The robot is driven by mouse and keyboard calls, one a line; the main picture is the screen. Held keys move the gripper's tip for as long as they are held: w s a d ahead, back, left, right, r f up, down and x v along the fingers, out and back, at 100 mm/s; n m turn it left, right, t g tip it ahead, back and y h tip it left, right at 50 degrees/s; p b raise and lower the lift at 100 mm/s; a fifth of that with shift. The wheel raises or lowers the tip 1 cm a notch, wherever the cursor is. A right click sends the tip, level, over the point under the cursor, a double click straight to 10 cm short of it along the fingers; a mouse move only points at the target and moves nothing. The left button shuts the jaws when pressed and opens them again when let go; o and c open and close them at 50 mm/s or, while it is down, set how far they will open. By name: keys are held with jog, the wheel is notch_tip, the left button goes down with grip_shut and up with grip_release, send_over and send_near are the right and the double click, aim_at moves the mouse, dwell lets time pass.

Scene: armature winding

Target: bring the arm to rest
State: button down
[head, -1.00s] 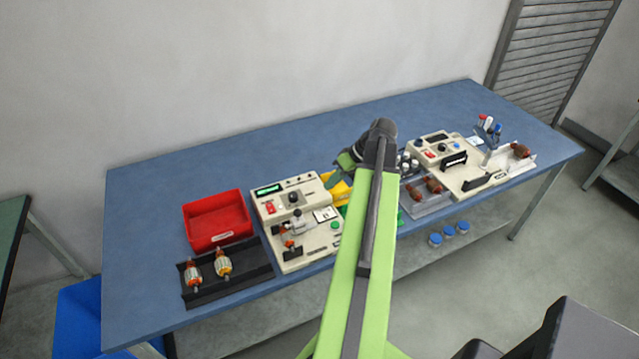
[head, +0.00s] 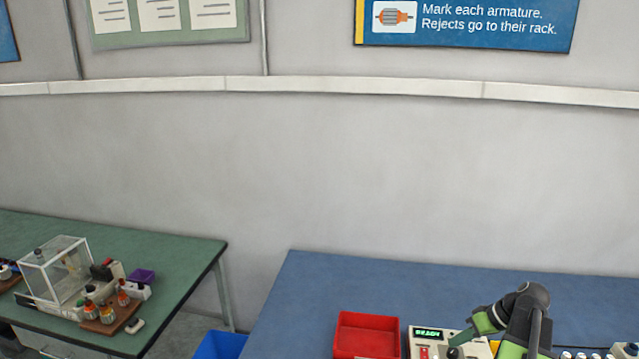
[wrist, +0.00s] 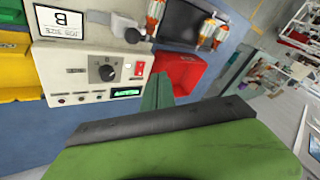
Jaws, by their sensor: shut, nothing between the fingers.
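My gripper (head: 458,340) shows at the lower right of the head view, at the end of my bent arm, in front of the cream tester (head: 421,341) with a lit green display. In the wrist view the dark green fingers of my gripper (wrist: 157,92) are together with nothing between them. They point past the tester (wrist: 75,68) toward the red bin (wrist: 178,72). I cannot tell how far the fingertips are above the tester.
The blue bench (head: 300,290) holds the red bin (head: 368,335). A green table (head: 190,262) with a clear case (head: 58,268) stands left. A blue bin (head: 220,345) sits between them.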

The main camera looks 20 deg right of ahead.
jog(key=w+a+f+n+g, duration=0.1)
jog(key=w+a+n, duration=0.1)
jog(key=w+a, duration=0.35)
jog(key=w+a+f+n+g, duration=0.1)
jog(key=w+a, duration=0.1)
jog(key=a, duration=0.7)
jog(key=a+f+m+g+h+b, duration=0.1)
jog(key=a+f+m+h, duration=0.1)
jog(key=a, duration=0.9)
jog(key=s+a+f+m+g+h, duration=0.1)
jog(key=a+f+h, duration=0.1)
jog(key=a, duration=0.9)
jog(key=shift+a+m+h+b, duration=0.3)
jog(key=shift+m+h+b, duration=0.1)
jog(key=shift+h, duration=0.2)
